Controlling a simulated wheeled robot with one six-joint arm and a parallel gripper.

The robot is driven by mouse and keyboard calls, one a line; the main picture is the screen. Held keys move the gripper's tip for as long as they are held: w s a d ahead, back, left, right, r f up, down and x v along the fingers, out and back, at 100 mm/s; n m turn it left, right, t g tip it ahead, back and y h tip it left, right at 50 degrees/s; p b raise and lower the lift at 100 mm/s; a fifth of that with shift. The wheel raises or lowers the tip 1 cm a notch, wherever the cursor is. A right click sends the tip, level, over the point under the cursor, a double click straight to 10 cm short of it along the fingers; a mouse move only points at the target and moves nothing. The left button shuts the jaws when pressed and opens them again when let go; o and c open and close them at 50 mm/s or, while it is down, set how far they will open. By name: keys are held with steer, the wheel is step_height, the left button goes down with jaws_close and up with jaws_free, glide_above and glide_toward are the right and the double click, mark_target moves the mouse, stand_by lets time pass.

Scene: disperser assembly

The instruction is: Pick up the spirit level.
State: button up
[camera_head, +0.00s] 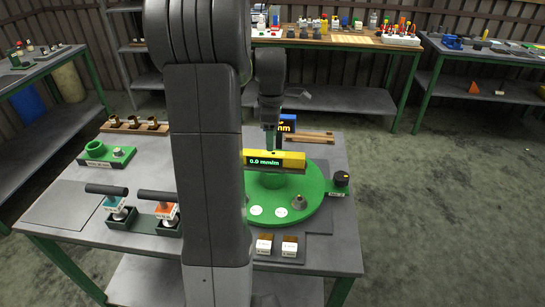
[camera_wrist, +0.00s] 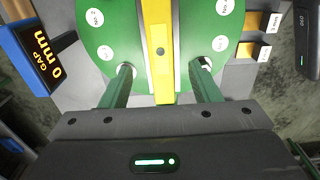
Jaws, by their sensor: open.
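The spirit level (camera_head: 291,160) is a yellow bar with a dark display reading 0.0 mm/m. It sits over the round green plate (camera_head: 315,192) on the table, its left end partly hidden by my arm. In the wrist view the yellow level (camera_wrist: 160,25) runs lengthwise up the middle of the picture. My gripper (camera_wrist: 165,70) is open, with one green finger on each side of the level and a visible gap to both. In the head view my gripper (camera_head: 271,140) is above and behind the level, its fingertips not clear.
A blue gap display (camera_wrist: 38,52) reading 0 mm stands left in the wrist view. A grey cone (camera_head: 299,202) and a dark knob (camera_head: 341,179) are at the plate's right. Small blocks (camera_head: 290,246) stand at the front. Black-handled tools (camera_head: 158,196) stand at left.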

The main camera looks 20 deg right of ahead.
mark_target(273, 153)
steer(key=shift+s+d+f+p, duration=0.1)
steer(key=shift+f+p, duration=0.25)
steer(key=shift+f, duration=1.4)
steer(key=shift+s+d+f+p, duration=0.1)
steer(key=shift+f+p, duration=0.2)
steer(key=shift+f, duration=1.45)
jaws_close()
